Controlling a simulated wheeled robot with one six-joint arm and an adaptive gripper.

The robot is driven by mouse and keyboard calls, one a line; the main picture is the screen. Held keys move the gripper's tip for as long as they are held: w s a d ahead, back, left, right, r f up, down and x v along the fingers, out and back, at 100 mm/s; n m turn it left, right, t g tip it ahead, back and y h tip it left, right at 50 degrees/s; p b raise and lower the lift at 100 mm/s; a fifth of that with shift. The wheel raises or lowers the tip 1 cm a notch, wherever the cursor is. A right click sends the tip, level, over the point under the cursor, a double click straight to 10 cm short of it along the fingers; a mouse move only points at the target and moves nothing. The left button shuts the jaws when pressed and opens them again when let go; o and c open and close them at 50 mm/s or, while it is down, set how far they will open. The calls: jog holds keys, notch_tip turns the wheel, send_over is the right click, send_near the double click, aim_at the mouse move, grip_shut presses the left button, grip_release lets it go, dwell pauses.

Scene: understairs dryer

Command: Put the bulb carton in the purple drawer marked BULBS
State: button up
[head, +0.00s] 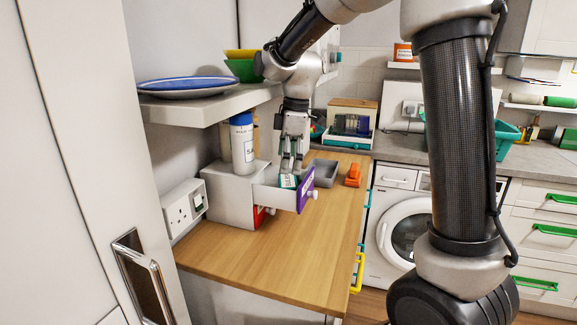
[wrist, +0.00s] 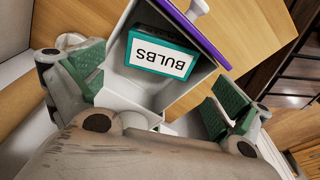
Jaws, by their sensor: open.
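The bulb carton (wrist: 140,52) is a small teal box with a white label reading BULBS, upside down in the wrist view. It lies inside the pulled-out drawer (wrist: 128,82), close behind its purple front (wrist: 190,32). In the head view the carton (head: 288,182) shows partly above the drawer's side, and the purple front (head: 306,190) faces right. My gripper (head: 291,168) points down just over the drawer. Its jaws are open, with green finger pads apart on either side in the wrist view (wrist: 152,95). No finger visibly grips the carton.
The drawer belongs to a small grey-white cabinet (head: 232,190) on the wooden counter (head: 270,245). A red drawer front (head: 259,216) is below. A labelled bottle (head: 243,145) stands on top. A grey tray (head: 322,170) and orange object (head: 353,176) lie beyond. A shelf (head: 205,106) overhangs left.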

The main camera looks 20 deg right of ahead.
aim_at(293, 180)
notch_tip(293, 180, up, 11)
jog(key=d, duration=0.1)
jog(key=s+d+m+t, duration=0.2)
jog(key=s+d+m, duration=0.65)
jog(key=s, duration=0.55)
jog(key=s+d+f+m+t, duration=0.1)
jog(key=s+d+f+m, duration=0.1)
jog(key=s, duration=0.4)
jog(key=s+d+f+m+t+h, duration=0.1)
jog(key=s+d+f+m, duration=0.2)
jog(key=s, duration=0.3)
jog(key=shift+s+d+f+m, duration=0.2)
jog(key=shift+s+f+m, duration=0.05)
jog(key=shift+f+m, duration=0.55)
